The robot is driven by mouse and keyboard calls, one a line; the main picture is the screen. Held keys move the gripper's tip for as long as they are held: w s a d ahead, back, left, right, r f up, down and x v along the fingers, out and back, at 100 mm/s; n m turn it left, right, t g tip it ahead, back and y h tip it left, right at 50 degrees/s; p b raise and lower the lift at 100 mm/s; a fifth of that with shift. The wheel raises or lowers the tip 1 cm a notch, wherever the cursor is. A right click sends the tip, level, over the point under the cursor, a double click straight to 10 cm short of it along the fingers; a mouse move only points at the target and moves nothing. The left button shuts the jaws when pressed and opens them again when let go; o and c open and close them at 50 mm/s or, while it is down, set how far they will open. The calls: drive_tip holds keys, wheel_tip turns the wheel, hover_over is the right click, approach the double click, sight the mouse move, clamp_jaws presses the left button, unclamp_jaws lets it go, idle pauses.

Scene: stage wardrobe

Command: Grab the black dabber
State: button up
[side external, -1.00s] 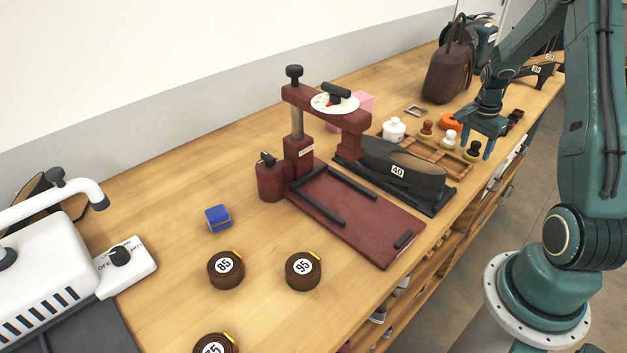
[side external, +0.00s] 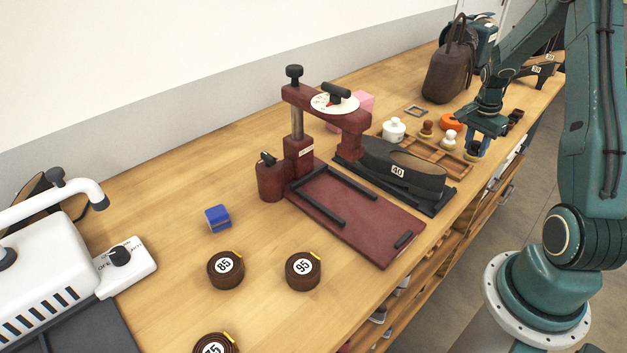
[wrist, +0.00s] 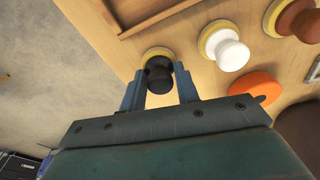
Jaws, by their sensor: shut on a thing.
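The black dabber (wrist: 158,72) has a dark rounded knob and a pale yellow base. In the wrist view it sits between the two blue fingers of my gripper (wrist: 159,82), which are shut on its knob. In the side view my gripper (side external: 476,148) is low at the table's front edge, beside the wooden tray, and mostly hides the black dabber. A white dabber (wrist: 230,50) and a brown dabber (wrist: 298,20) stand in a row beside it. They also show in the side view, the white one (side external: 449,138) nearer to my gripper than the brown one (side external: 426,128).
The wooden tray (side external: 458,169) lies just left of my gripper. An orange disc (wrist: 254,88) is close by the dabbers.

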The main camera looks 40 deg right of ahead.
sight(476, 142)
wheel_tip(476, 142, up, 20)
idle(0.6)
drive_tip(key=shift+w+f, duration=0.1)
idle(0.4)
